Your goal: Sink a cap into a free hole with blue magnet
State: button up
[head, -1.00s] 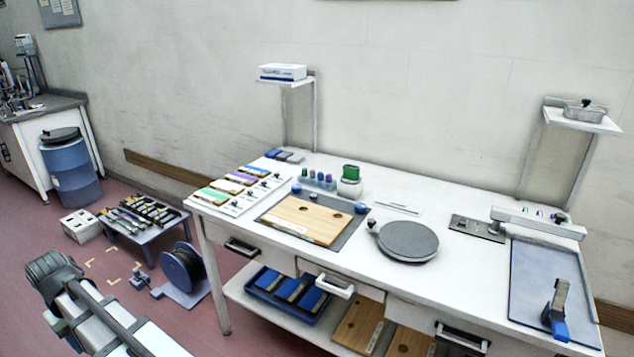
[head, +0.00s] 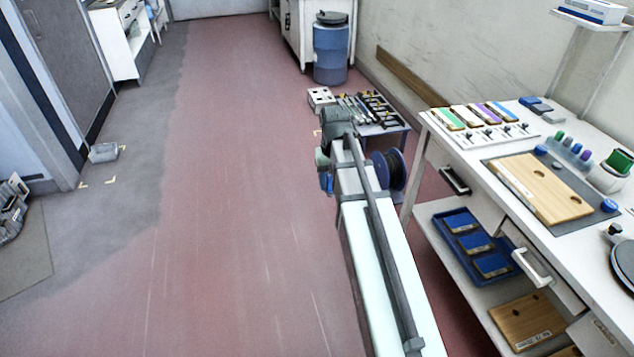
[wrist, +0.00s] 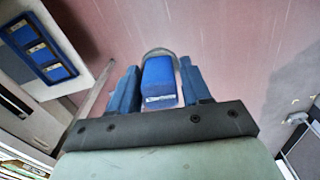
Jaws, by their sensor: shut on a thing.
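My gripper (wrist: 159,67) is shut on a blue block-like piece (wrist: 159,84) with a small white label. A greyish rounded edge shows behind it; I cannot tell whether it is the blue magnet. In the head view my gripper (head: 326,182) hangs over the floor, left of the workbench and well away from the board. A wooden board (head: 530,185) with two visible dark holes lies on a grey mat (head: 497,172) on the bench. Small green, blue and purple pieces (head: 572,146) stand in a rack behind it. I cannot tell whether they are caps.
A blue tray (head: 444,235) with several blue blocks is on the bench's lower shelf. A low tool table (head: 388,128) and a cable reel (head: 390,170) stand near my arm. A blue barrel (head: 330,55) is farther back. The red floor left of my arm is clear.

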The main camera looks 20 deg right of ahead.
jog(key=s+d+r+m, duration=0.1)
jog(key=s+d+m, duration=0.25)
jog(key=d, duration=1.15)
jog(key=s+d+r+m, duration=0.2)
jog(key=s+d, duration=0.2)
jog(key=d, duration=1.1)
jog(key=s+d+r+m, duration=0.25)
jog(key=s+d, duration=0.35)
jog(key=d, duration=0.7)
jog(key=s+d+r+m, duration=0.25)
jog(key=s+d, duration=0.45)
jog(key=d, duration=0.5)
jog(key=s+d+r+m, duration=0.25)
jog(key=s+d, duration=0.35)
jog(key=d, duration=0.7)
jog(key=shift+n, duration=0.4)
jog(key=shift+w+f, duration=0.1)
jog(key=shift+f, duration=2.75)
jog(key=shift+f, duration=0.9)
